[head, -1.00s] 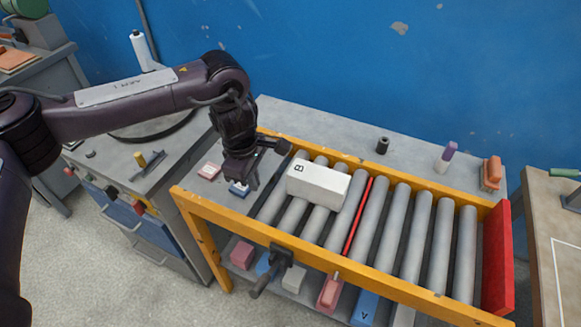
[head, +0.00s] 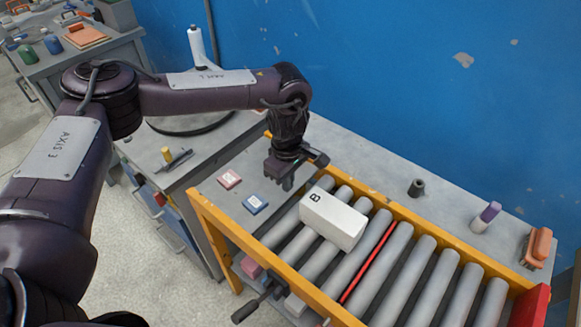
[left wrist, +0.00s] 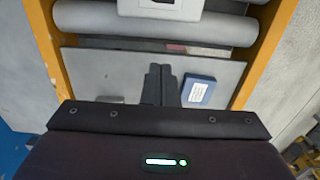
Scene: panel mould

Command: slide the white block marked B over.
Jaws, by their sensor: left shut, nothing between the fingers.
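The white block (head: 333,220) marked B lies on the grey rollers near the left end of the roller conveyor, left of a red line (head: 367,256) across the rollers. Part of it shows at the top edge of the left wrist view (left wrist: 133,8). My left gripper (head: 285,183) is shut and empty, pointing down beyond the left end of the rollers, apart from the block. In the left wrist view its two fingers (left wrist: 160,72) are together, with a gap between them and the block. My right gripper is not in view.
Yellow rails (head: 287,272) run along the conveyor's sides, and a red end plate (head: 530,305) stands at its right end. Bare rollers (head: 412,275) extend right of the block.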

